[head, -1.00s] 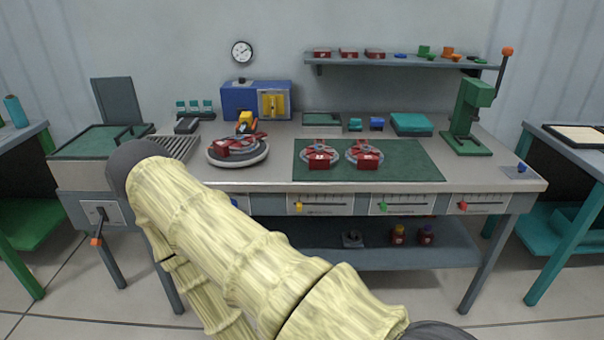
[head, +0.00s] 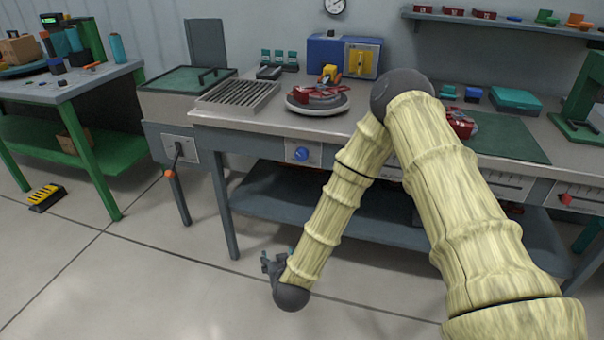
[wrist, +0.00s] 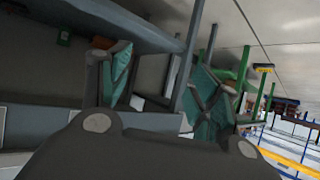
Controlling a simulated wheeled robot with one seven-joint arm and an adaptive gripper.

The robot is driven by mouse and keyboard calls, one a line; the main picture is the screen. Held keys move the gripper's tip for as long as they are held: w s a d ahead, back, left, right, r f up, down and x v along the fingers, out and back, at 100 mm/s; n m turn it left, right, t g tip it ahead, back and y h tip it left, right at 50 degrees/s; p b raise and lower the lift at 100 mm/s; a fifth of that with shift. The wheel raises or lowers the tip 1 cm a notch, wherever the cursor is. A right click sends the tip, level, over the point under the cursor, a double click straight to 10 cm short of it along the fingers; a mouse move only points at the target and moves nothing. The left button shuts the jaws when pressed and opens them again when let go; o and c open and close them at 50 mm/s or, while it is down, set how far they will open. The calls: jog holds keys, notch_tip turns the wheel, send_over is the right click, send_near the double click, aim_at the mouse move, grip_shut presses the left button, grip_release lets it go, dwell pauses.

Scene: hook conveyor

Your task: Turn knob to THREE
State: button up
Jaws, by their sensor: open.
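A blue knob (head: 301,153) sits on a light panel on the front of the workbench, left of my arm in the head view. Its markings are too small to read. My gripper (head: 272,262) hangs low in front of the bench, below and a little left of the knob, well apart from it. In the wrist view my gripper (wrist: 160,90) is open, with teal pads on its two fingers and nothing between them. I cannot make out the knob in the wrist view.
The workbench (head: 250,120) carries a round turntable (head: 318,107) and a blue box (head: 344,55). A lever with an orange end (head: 170,173) hangs at the left unit. A green table (head: 75,90) stands further left. The floor before the bench is clear.

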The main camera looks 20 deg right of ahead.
jog(key=w+d+r+m+t+h+b, duration=0.2)
jog(key=w+d+r+t+h+b, duration=0.15)
jog(key=w+r, duration=0.5)
jog(key=m+h+b, duration=0.3)
jog(key=m+h, duration=0.1)
jog(key=h, duration=0.2)
send_near(300, 157)
jog(key=x, duration=0.9)
jog(key=shift+w+d+f, duration=0.1)
jog(key=shift+w+d, duration=0.1)
jog(key=shift+d, duration=0.05)
jog(key=c, duration=1)
jog(key=shift+c, duration=0.2)
